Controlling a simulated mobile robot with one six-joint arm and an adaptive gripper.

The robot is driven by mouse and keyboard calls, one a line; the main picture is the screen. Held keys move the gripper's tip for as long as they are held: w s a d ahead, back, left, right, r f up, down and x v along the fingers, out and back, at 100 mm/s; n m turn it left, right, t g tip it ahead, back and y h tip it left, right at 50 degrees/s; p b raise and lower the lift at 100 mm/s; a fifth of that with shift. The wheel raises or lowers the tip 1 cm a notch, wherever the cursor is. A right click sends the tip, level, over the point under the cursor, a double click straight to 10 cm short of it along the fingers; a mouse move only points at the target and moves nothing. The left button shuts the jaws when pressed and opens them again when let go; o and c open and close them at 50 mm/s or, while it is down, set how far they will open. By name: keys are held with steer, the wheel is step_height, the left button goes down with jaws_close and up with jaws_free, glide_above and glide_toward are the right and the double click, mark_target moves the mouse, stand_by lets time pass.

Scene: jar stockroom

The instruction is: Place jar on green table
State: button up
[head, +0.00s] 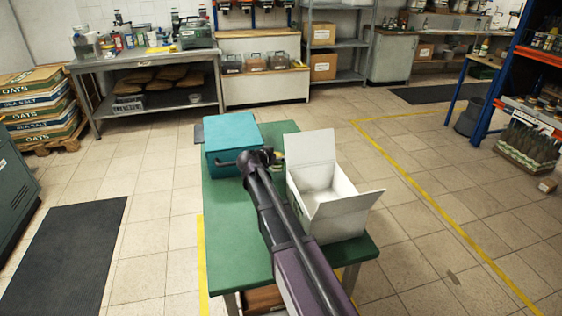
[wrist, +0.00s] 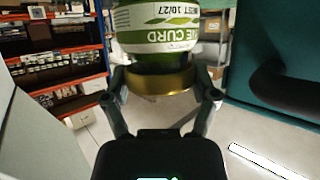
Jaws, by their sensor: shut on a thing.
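In the wrist view a jar (wrist: 158,25) with a green and white label reading "CURD" and a gold lid is between the fingers of my gripper (wrist: 163,88), which is shut on it at the lid. The top of the wrist picture cuts off the jar's far end. In the head view my arm reaches over the green table (head: 235,235) and hides most of my gripper and the jar. A small greenish-yellow patch beside the arm's end may be the jar.
On the table, a teal box (head: 231,133) stands at the back left; it also appears in the wrist view (wrist: 280,40). A white open box (head: 338,222) with raised flaps stands at the right. The table's front left is bare. Shelves (head: 519,100) stand far right.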

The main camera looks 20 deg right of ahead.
mark_target(278, 153)
steer(key=shift+w+d+f, duration=0.1)
steer(key=shift+w+d, duration=0.45)
steer(key=shift+w, duration=0.2)
steer(key=shift+w+d+f, duration=0.1)
steer(key=shift+w+d, duration=0.45)
steer(key=shift+w, duration=0.2)
steer(key=shift+f, duration=0.1)
steer(key=shift+f+b, duration=1.65)
steer(key=shift+b, duration=0.25)
steer(key=shift+f, duration=0.1)
steer(key=o, duration=1)
steer(key=shift+s+a+r, duration=0.2)
steer(key=shift+s+r, duration=0.05)
steer(key=shift+r, duration=0.05)
steer(key=s+a, duration=0.9)
steer(key=shift+p, duration=0.3)
